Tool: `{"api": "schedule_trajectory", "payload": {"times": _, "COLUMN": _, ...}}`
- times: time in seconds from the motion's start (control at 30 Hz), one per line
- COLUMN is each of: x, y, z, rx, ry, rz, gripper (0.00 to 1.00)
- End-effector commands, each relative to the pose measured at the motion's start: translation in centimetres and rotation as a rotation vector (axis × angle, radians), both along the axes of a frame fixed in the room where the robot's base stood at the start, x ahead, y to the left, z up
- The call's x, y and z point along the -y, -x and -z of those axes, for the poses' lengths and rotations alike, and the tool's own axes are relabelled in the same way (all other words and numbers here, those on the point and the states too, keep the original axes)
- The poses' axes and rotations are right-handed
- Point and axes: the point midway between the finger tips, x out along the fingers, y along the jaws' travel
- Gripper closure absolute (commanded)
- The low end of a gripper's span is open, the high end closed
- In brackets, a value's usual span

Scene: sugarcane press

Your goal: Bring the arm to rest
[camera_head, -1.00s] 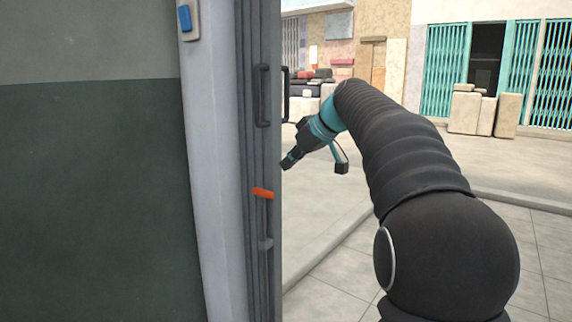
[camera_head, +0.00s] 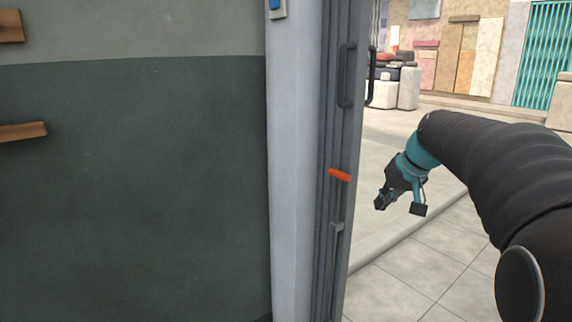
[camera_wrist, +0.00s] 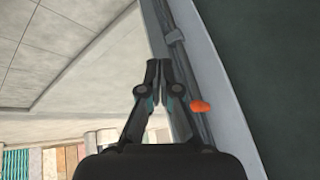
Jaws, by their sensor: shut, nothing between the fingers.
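My gripper (camera_head: 381,203) hangs at the end of my dark arm, right of the door frame, in the head view. It points down and to the left, with open floor behind it. In the wrist view my gripper (camera_wrist: 159,64) has its two fingers together, with nothing between them. The frame with its orange handle (camera_head: 339,175) stands just left of the gripper in the head view. The orange handle also shows in the wrist view (camera_wrist: 201,106), right of the fingers. I see a gap between gripper and handle in the head view.
A grey door edge (camera_head: 335,255) with a black pull handle (camera_head: 347,75) stands close to the arm. A green wall (camera_head: 140,180) fills the left. Wooden shelf ends (camera_head: 22,131) jut in at far left. Paved floor (camera_head: 410,285) lies clear at right.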

Motion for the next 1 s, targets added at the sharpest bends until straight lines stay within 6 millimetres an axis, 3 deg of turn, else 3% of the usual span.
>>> {"api": "schedule_trajectory", "payload": {"times": 0.3, "x": -2.5, "y": 13.4, "z": 6.1, "rx": -0.124, "ry": 0.080, "rz": 0.178, "gripper": 1.00}}
{"api": "schedule_trajectory", "payload": {"times": 0.6, "x": -4.6, "y": 24.7, "z": 10.7, "rx": -0.126, "ry": 0.176, "rz": 0.179, "gripper": 1.00}}
{"api": "schedule_trajectory", "payload": {"times": 0.8, "x": -5.8, "y": 29.7, "z": 12.1, "rx": -0.082, "ry": 0.218, "rz": 0.118, "gripper": 1.00}}
{"api": "schedule_trajectory", "payload": {"times": 1.0, "x": -6.7, "y": 30.9, "z": 10.6, "rx": -0.009, "ry": 0.216, "rz": 0.090, "gripper": 1.00}}
